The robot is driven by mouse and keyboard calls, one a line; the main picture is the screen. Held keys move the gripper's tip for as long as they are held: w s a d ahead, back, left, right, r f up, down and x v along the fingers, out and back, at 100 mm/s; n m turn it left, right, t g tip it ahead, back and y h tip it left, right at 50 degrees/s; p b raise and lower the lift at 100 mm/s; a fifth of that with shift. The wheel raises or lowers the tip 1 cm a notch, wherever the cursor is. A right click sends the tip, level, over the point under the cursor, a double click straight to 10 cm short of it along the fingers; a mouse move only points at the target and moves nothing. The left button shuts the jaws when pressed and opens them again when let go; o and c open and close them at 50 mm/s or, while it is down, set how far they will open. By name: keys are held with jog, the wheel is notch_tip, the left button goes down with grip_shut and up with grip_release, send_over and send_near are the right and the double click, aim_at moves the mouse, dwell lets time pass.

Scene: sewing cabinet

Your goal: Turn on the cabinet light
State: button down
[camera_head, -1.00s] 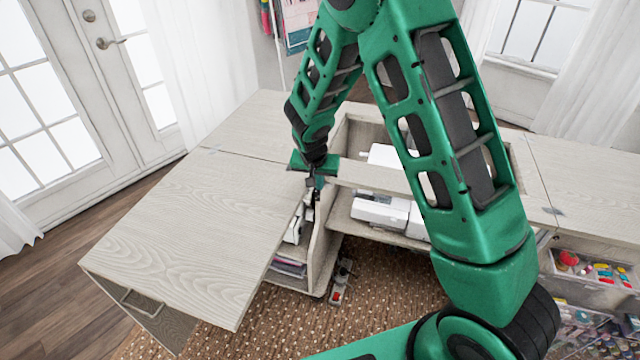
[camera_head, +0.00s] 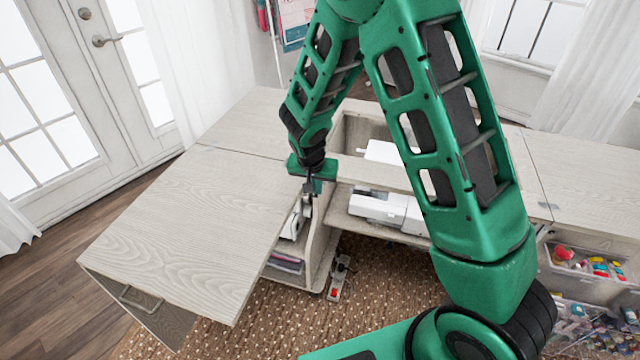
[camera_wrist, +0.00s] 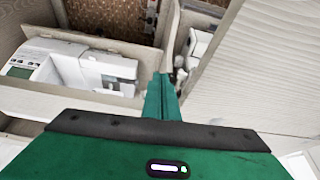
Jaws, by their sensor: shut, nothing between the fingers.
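The cabinet (camera_head: 205,210) is pale wood, with a leaf folded out at the left and an open well in the middle. My gripper (camera_head: 311,188) points down at the inner edge of the left leaf, beside the upright panel of the open compartment. In the wrist view, its green fingers (camera_wrist: 162,98) are together and empty, close to a narrow wooden divider. I cannot make out the cabinet light or its switch for certain, nor whether the fingertips touch anything.
A white sewing machine (camera_head: 385,210) sits in the cabinet well; it also shows in the wrist view (camera_wrist: 85,68). A pedal with a red part (camera_head: 338,280) lies on the brown rug. Clear bins of supplies (camera_head: 590,262) are at the right. Books fill a lower left shelf (camera_head: 286,262).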

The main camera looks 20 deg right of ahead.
jog(key=a+v, duration=0.1)
jog(key=v, duration=0.9)
jog(key=shift+a, duration=0.35)
jog(key=shift+s, duration=0.1)
jog(key=s+d+r+g, duration=0.1)
jog(key=s+d+r, duration=0.45)
jog(key=d, duration=0.35)
jog(key=s+d+r+g, duration=0.1)
jog(key=s+d+r, duration=0.3)
jog(key=s+d, duration=0.35)
jog(key=s+d+r+g+y, duration=0.1)
jog(key=s+d, duration=0.2)
jog(key=s, duration=0.7)
jog(key=s+d+r+y, duration=0.1)
jog(key=s+d+r, duration=0.1)
jog(key=s, duration=0.9)
jog(key=shift+d+r+g, duration=0.3)
jog(key=shift+d+g, duration=0.1)
jog(key=shift+d, duration=0.4)
jog(key=shift+s, duration=0.1)
